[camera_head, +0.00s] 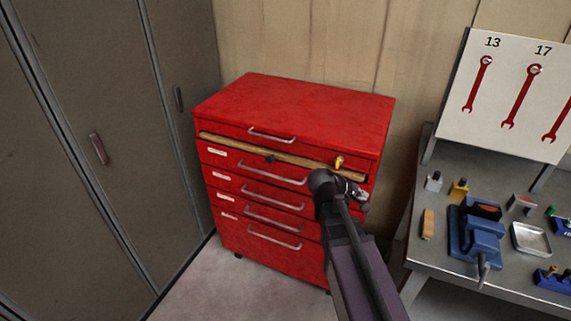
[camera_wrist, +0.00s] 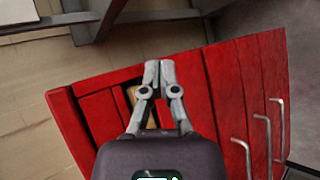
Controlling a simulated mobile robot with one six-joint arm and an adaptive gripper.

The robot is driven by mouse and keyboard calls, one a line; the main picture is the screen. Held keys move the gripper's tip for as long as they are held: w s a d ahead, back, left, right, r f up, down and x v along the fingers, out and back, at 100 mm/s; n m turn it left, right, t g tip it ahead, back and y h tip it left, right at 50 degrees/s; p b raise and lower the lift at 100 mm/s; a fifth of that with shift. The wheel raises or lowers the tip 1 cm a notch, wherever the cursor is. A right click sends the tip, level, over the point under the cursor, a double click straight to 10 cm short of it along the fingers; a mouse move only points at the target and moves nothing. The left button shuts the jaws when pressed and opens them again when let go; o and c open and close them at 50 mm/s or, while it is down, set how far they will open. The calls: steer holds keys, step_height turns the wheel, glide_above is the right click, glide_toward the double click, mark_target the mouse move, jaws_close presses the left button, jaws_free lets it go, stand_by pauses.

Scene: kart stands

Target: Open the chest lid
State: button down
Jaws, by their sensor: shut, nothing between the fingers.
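The red chest (camera_head: 238,231) stands against the wood-panelled wall, and its side and front also fill much of the wrist view (camera_wrist: 198,75). Its lid (camera_head: 300,103) lies flat and closed on top, with a grey handle (camera_head: 271,135) on its front edge. My gripper (camera_head: 360,194) is in front of the chest's right front corner, below the lid's edge. In the wrist view its two fingers (camera_wrist: 159,68) are shut with nothing between them. The gripper and arm hide part of the right front; I cannot tell whether the fingers touch the chest.
A wooden strip (camera_head: 230,143) runs below the lid, with a small yellow thing (camera_head: 339,162) at its right end. Grey lockers (camera_head: 75,190) stand close on the left. A workbench (camera_head: 425,262) with a blue vise (camera_head: 475,232) stands on the right.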

mark_target(292, 136)
steer(key=w+a+f+n+t+h+b, duration=0.2)
steer(key=w+a+n+t+h+b, duration=0.2)
steer(key=w+a+n+t+b, duration=0.6)
steer(key=a+f+n+t+y+b, duration=0.1)
steer(key=a+n+t+b, duration=0.2)
steer(key=a+b, duration=0.3)
steer(key=s+a+n+t+y+b, duration=0.1)
steer(key=a+n+t+b, duration=0.3)
steer(key=a, duration=0.8)
steer(key=n+y+b, duration=0.1)
steer(key=n+b, duration=0.1)
steer(key=b, duration=0.1)
steer(key=shift+s+f+n+t, duration=0.3)
steer(key=shift+f, duration=0.05)
steer(key=shift+a, duration=0.1)
steer(key=p+x, duration=0.5)
steer(key=x, duration=0.5)
steer(key=shift+w+r, duration=0.1)
steer(key=shift+s+d+r+p, duration=0.1)
steer(key=shift+s+r+p, duration=0.35)
steer(key=shift+r+p, duration=0.45)
steer(key=shift+s+d+r+p, duration=0.15)
steer(key=shift+s+r+p, duration=0.3)
steer(key=shift+r+p, duration=0.45)
steer(key=shift+f, duration=0.15)
steer(key=shift+p, duration=0.3)
